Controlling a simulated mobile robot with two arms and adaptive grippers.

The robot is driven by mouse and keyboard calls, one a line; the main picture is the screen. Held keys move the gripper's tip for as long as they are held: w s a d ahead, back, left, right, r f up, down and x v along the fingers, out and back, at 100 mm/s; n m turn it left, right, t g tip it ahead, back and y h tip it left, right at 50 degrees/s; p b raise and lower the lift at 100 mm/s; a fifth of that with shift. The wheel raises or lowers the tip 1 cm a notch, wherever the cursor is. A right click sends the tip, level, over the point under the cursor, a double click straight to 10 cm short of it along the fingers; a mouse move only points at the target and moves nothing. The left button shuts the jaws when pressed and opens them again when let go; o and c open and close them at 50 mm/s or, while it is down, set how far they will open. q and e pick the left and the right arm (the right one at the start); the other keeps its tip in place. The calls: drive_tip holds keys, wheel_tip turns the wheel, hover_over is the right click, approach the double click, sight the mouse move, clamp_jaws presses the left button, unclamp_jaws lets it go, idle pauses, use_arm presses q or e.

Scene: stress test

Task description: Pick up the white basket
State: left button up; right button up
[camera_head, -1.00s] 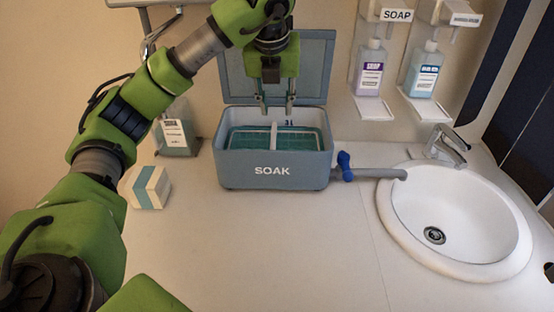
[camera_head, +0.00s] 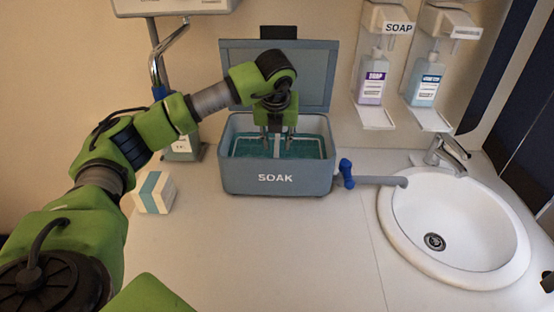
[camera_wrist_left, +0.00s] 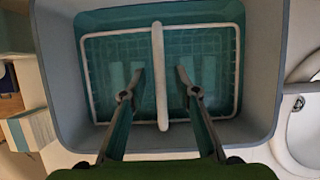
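The white basket (camera_wrist_left: 238,72) sits inside the grey SOAK box (camera_head: 276,181), in teal liquid. Its white rim and central handle bar (camera_wrist_left: 159,90) show in the left wrist view. My left gripper (camera_head: 277,151) points down into the open box. Its fingers are apart, one on each side of the handle bar, with a gap on both sides in the left wrist view (camera_wrist_left: 157,78). Nothing is held. How deep the fingertips are relative to the handle is hard to tell. My right gripper is not in view.
The box's lid (camera_head: 312,75) stands open behind. A drain hose with a blue valve (camera_head: 346,173) runs right to the sink (camera_head: 455,235). A white and teal carton (camera_head: 153,192) stands left of the box. Soap dispensers hang behind. The front counter is clear.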

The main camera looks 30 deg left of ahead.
use_arm(q)
drive_tip(key=shift+w+a+f, duration=0.15)
drive_tip(key=shift+f, duration=0.35)
clamp_jaws()
drive_tip(key=shift+r, duration=0.1)
drive_tip(key=shift+r, duration=0.15)
